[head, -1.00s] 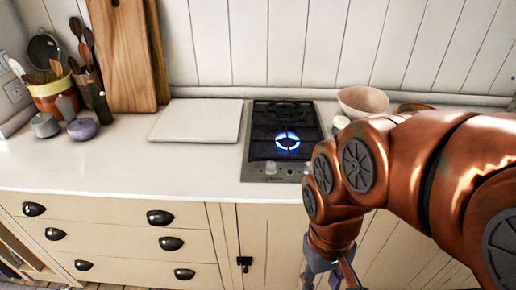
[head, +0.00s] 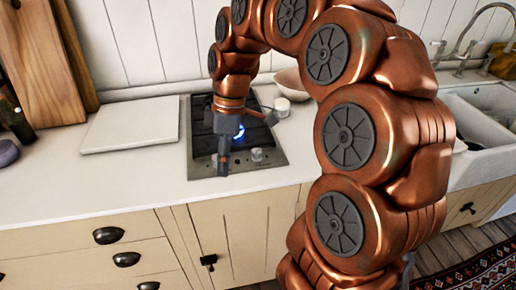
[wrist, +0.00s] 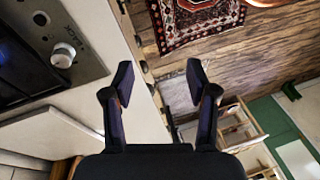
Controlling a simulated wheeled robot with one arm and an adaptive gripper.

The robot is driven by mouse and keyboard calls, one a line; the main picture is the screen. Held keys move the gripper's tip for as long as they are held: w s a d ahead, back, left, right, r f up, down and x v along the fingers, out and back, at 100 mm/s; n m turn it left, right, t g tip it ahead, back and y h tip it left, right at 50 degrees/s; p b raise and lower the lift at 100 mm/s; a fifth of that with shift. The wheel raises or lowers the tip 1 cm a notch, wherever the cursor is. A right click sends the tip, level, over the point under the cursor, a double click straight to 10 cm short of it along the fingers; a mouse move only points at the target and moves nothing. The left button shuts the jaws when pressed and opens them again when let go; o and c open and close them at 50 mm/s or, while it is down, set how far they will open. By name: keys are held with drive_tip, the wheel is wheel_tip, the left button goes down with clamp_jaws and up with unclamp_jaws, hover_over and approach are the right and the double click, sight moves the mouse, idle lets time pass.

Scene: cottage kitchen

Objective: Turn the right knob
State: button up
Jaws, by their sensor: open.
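The right knob (head: 257,154) is a small pale knob on the front panel of the gas stove (head: 273,162). My gripper (head: 224,168) points down over the left part of this panel, to the left of the right knob and apart from it. It hides much of the left knob's area. In the wrist view my gripper (wrist: 160,82) is open with nothing between its fingers.
A blue flame (head: 240,132) burns on the stove, just behind my gripper. A white board (head: 130,124) lies left of the stove. A bowl (head: 288,80) and a white cup (head: 282,104) stand behind it to the right. A sink (head: 490,125) is at far right.

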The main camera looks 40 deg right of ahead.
drive_tip(key=w+d+f+n+y, duration=0.15)
drive_tip(key=w+d+n, duration=0.25)
drive_tip(key=w+d, duration=0.45)
drive_tip(key=n+t+b, duration=0.1)
drive_tip(key=n, duration=0.1)
approach(257, 151)
drive_tip(key=f, duration=0.1)
drive_tip(key=shift+a+p+x, duration=0.2)
drive_tip(key=shift+p+x, duration=0.8)
drive_tip(key=shift+x, duration=2.9)
drive_tip(key=shift+r, duration=0.1)
drive_tip(key=shift+c, duration=0.3)
clamp_jaws()
